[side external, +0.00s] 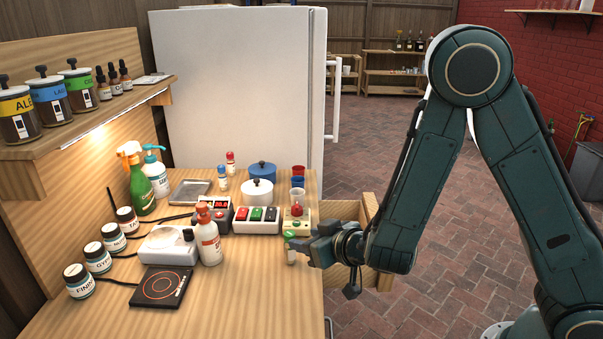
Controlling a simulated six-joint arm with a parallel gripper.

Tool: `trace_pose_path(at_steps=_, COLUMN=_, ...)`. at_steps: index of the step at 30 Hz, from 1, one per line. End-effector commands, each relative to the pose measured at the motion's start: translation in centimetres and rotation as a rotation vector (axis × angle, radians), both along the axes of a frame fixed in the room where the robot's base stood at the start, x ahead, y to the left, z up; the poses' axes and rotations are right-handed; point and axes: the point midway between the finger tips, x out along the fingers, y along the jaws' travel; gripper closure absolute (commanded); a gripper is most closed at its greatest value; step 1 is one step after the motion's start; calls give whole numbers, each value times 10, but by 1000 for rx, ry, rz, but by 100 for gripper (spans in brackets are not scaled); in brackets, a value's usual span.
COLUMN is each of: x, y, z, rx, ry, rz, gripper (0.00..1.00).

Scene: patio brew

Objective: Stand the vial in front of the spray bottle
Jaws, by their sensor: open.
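A small white vial with a green cap (291,256) stands near the right edge of the wooden table. My gripper (297,250) is low at that edge, pointing left, with its fingertips at the vial. It is open; whether the fingers touch the vial is hard to tell. Two other small vials, one red-capped (231,163) and one blue-capped (223,180), stand near the far edge.
A white pump bottle (155,172) stands beside the spray bottle. A white red-capped bottle (208,240), a button box (256,219) and a hot plate (160,287) occupy the middle. The front right tabletop is clear.

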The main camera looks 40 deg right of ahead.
Motion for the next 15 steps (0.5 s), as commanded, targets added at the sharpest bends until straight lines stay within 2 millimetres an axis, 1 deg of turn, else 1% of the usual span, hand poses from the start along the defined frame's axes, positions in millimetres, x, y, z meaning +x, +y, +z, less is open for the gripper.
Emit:
trace_pose_path(at_steps=5, x=0, y=-11, z=10, rx=3, ry=8, rz=-41, gripper=55)
trace_pose_path(at_steps=11, x=-7, y=-37, z=32, rx=13, ry=49, rz=-139, gripper=55)
trace_pose_path(at_steps=15, x=-19, y=-57, z=49, rx=29, ry=103, rz=-210, gripper=55)
